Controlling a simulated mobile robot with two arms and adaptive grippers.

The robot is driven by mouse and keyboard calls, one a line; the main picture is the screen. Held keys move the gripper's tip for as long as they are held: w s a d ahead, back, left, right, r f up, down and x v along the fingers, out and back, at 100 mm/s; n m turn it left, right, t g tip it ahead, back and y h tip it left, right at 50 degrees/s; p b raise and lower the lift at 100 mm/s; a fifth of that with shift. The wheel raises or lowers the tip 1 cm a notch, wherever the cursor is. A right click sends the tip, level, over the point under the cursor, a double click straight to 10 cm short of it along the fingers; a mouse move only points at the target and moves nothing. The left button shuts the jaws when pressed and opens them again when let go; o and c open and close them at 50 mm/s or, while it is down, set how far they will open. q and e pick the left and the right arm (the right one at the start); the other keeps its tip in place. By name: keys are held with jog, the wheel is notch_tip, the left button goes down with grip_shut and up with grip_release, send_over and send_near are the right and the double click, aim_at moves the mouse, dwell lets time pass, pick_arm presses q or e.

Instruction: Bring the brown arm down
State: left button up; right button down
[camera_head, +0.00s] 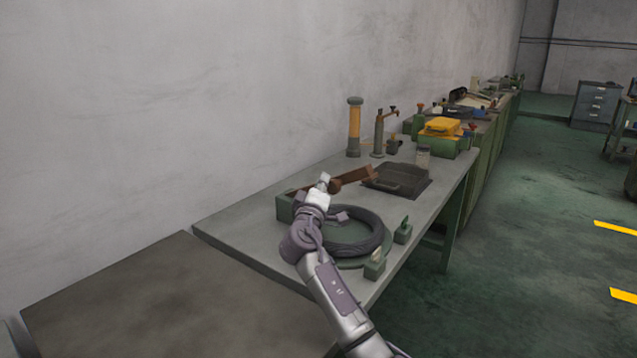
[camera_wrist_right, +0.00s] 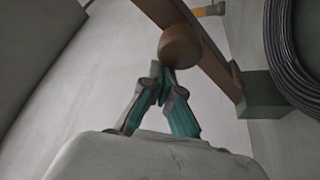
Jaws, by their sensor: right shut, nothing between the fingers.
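The brown arm (camera_head: 353,175) is a straight bar in the head view, slanting up to the right above a green block (camera_head: 285,206) on the grey bench. A round brown knob (camera_head: 334,186) sits on its side. In the right wrist view the brown arm (camera_wrist_right: 190,40) crosses the upper part, with the knob (camera_wrist_right: 180,47) facing me. My right gripper (camera_head: 324,180) is at the knob in the head view. In the wrist view its fingertips (camera_wrist_right: 160,72) are together just below the knob, empty; whether they touch it I cannot tell. My left gripper is not in view.
A black coiled ring (camera_head: 350,238) lies on a round green base, with small green blocks (camera_head: 403,231) beside it. A dark tray (camera_head: 398,181) and a yellow-and-grey post (camera_head: 354,128) stand farther back. A bare brown tabletop (camera_head: 150,300) is at front left.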

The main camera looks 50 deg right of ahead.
jog(key=shift+s+f, duration=0.25)
jog(key=shift+f, duration=0.15)
jog(key=v, duration=1.2)
dwell(0.6)
